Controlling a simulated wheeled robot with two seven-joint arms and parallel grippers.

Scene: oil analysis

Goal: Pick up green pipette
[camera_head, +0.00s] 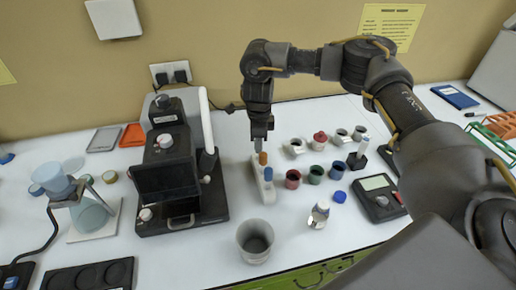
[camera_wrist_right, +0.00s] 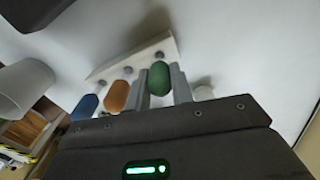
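The green pipette (camera_wrist_right: 160,78) stands in a white rack (camera_wrist_right: 105,72), with its green bulb towards the wrist camera. My right gripper (camera_wrist_right: 162,88) has one finger on each side of the green bulb; whether the fingers press on it is not clear. In the head view my right gripper (camera_head: 260,142) points down over the far end of the rack (camera_head: 254,180) and hides the green pipette. An orange pipette (camera_head: 263,158) and a blue pipette (camera_head: 268,174) stand in the same rack, nearer the front. My left gripper is not in view.
A dark microscope-like instrument (camera_head: 165,170) stands left of the rack. A grey cup (camera_head: 255,240) stands in front. Several small jars, including a red one (camera_head: 293,179), stand to the right, with a dark meter (camera_head: 380,197) beyond them.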

